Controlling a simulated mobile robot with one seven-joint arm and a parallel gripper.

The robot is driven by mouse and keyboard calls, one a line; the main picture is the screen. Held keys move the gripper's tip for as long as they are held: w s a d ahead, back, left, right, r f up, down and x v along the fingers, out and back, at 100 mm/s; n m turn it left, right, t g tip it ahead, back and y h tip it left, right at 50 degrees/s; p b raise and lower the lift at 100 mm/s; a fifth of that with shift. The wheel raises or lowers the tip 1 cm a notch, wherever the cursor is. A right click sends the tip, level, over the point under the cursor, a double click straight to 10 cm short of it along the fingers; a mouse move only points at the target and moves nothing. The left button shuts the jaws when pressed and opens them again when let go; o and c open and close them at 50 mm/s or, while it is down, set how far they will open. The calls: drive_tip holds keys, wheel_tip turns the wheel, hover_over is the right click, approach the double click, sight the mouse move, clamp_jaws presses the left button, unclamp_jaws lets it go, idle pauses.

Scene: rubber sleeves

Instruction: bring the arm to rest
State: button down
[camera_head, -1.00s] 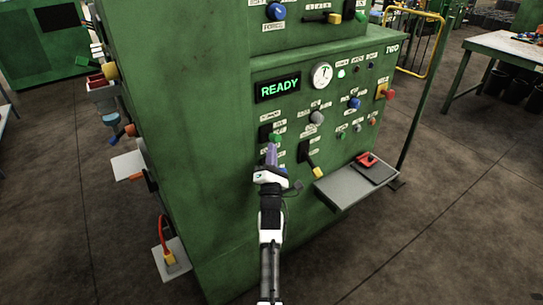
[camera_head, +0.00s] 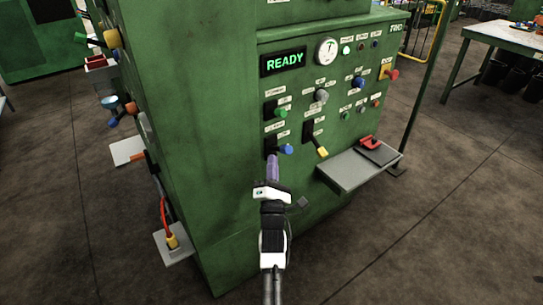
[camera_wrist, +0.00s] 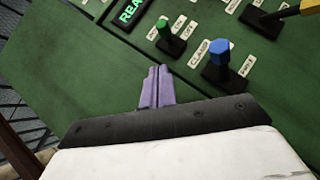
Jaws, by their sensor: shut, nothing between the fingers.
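My gripper (camera_head: 273,160) is in front of the lower left of the green machine's control panel (camera_head: 300,88) in the head view. Its two purple fingers are together with nothing between them. They also show side by side in the wrist view (camera_wrist: 157,87). The blue-knobbed clamp lever (camera_head: 286,149) is just right of the fingertips in the head view; it shows in the wrist view (camera_wrist: 218,60) too. A green-knobbed lever (camera_head: 281,115) is above it. I cannot tell whether the fingers touch the panel.
A grey shelf (camera_head: 345,172) with a red-handled item (camera_head: 370,144) juts out right of my gripper. A yellow-tipped lever (camera_head: 321,151) and a display reading READY (camera_head: 284,61) are on the panel. The floor (camera_head: 440,190) at right is clear.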

drive_tip(key=shift+s+f, duration=0.15)
drive_tip(key=shift+s, duration=0.55)
